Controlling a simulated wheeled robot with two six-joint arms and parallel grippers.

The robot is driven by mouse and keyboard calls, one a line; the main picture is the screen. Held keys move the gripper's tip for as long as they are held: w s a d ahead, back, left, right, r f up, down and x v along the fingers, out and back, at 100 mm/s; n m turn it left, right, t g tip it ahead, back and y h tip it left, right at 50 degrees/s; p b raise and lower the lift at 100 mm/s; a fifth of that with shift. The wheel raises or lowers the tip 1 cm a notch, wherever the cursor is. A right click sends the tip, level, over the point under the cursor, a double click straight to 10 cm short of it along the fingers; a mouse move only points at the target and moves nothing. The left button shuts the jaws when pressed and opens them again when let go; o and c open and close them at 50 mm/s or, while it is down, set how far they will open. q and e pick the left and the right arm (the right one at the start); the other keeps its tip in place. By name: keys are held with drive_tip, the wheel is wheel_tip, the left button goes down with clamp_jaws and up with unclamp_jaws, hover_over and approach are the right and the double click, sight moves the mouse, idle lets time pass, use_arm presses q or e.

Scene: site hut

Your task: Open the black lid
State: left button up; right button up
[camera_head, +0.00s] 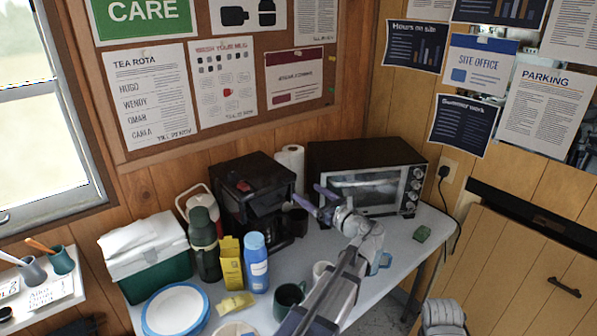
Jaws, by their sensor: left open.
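A black coffee maker (232,197) stands at the back of the table, with its black lid (250,170) on top. The lid looks flat and shut. My left gripper (307,194) is open, with two purple fingers, at the right front of the coffee maker and in front of the oven. I see nothing between its fingers. I cannot tell whether it touches the coffee maker. The gripper and arm hide part of the oven front. My right gripper is not in view.
A black toaster oven (365,155) and a paper towel roll (291,160) stand near the coffee maker. A dark green flask (204,245), blue bottle (256,265), yellow carton (231,263) and green cool box (160,282) stand left. A green mug (289,296) stands near my arm.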

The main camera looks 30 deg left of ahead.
sight(291, 181)
use_arm(q)
drive_tip(key=shift+x, duration=3.95)
drive_tip(key=shift+s, duration=0.1)
clamp_jaws()
